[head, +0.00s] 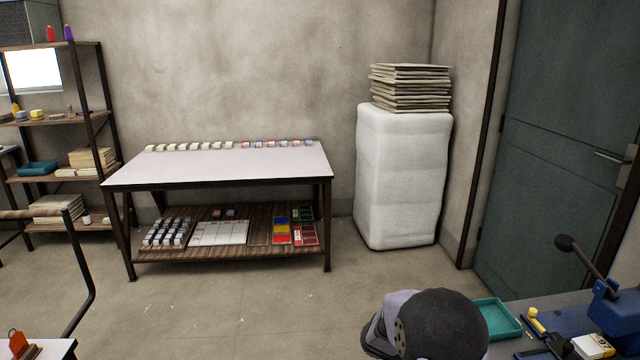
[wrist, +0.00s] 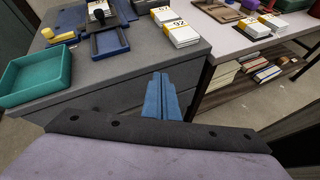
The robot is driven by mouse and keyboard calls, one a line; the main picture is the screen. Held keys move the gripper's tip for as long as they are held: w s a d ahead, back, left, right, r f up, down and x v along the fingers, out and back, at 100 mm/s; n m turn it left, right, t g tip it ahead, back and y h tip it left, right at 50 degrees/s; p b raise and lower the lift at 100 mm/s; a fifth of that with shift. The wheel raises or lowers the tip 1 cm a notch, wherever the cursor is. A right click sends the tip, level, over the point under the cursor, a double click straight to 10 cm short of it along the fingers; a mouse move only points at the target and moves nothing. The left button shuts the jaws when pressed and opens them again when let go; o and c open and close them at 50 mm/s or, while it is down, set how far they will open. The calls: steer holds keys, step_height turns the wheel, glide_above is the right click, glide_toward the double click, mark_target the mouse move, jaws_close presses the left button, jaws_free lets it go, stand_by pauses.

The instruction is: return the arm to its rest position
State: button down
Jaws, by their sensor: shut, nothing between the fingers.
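My gripper (wrist: 162,97) shows in the wrist view as two blue fingers lying close together. It is shut and empty, past the corner of a grey workbench (wrist: 135,68). It appears to touch nothing. In the head view a dark grey and lilac part of my arm (head: 435,322) shows at the bottom edge, beside the workbench; the gripper is not visible there. No cloth shows in either view.
A teal tray (head: 497,318) sits on the workbench near my arm; it also shows in the wrist view (wrist: 36,75). Blue tools (head: 612,305) and yellow-and-white boxes (wrist: 181,33) stand on the bench. A white-topped table (head: 225,165) is farther off. Open floor (head: 220,300) lies between.

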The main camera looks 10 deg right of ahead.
steer(key=s+a+f+m+t+y, duration=0.2)
steer(key=s+a+m+y, duration=0.35)
steer(key=a, duration=0.55)
steer(key=s+a+f+m+t+y, duration=0.2)
steer(key=s+a+m+y, duration=0.3)
steer(key=a, duration=0.6)
step_height(320, 180, up, 15)
steer(key=w+m+y+p, duration=0.1)
steer(key=p, duration=1.3)
steer(key=shift+a+p, duration=0.35)
steer(key=shift+w, duration=0.1)
